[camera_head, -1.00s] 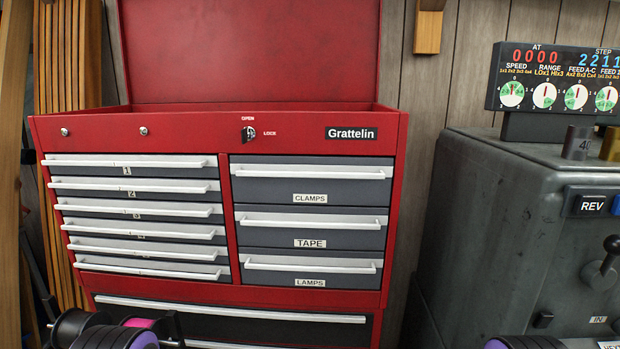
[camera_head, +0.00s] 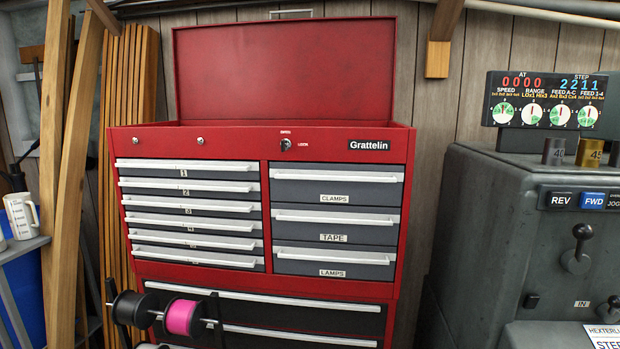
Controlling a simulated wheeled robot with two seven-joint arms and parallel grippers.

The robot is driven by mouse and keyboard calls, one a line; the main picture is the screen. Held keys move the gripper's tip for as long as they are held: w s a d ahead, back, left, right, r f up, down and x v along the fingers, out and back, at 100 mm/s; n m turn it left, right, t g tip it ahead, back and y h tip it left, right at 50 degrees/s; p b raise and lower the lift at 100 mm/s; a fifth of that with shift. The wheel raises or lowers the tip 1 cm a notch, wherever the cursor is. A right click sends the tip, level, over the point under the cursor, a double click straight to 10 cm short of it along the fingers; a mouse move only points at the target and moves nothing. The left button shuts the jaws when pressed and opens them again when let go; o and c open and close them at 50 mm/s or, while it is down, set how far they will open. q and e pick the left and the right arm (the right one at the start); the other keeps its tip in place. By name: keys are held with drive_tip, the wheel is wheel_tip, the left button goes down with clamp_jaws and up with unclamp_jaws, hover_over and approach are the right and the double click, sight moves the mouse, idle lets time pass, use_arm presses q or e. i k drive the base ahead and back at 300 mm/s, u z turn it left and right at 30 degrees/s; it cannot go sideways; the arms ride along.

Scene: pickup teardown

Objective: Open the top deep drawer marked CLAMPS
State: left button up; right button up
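The CLAMPS drawer (camera_head: 337,190) is the top one of the right-hand column in a red Grattelin tool chest (camera_head: 264,230). It is grey, looks shut, and has a white label (camera_head: 334,198) below a long white bar handle (camera_head: 336,176). The TAPE drawer (camera_head: 300,228) and the LAMPS drawer (camera_head: 300,262) lie below it and also look shut. A key lock (camera_head: 286,145) with OPEN and LOCK markings sits on the red panel above. Neither of my grippers is in view.
The chest's lid (camera_head: 290,70) stands raised. Black and pink spools (camera_head: 183,317) stand before the lower left drawers. A large grey machine (camera_head: 500,230) stands at the right. Wooden boards (camera_head: 72,170) lean at the left. Nothing visible blocks the CLAMPS drawer's front.

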sight(319, 182)
drive_tip(key=u, duration=0.1)
drive_tip(key=i, duration=0.95)
drive_tip(key=z, duration=0.35)
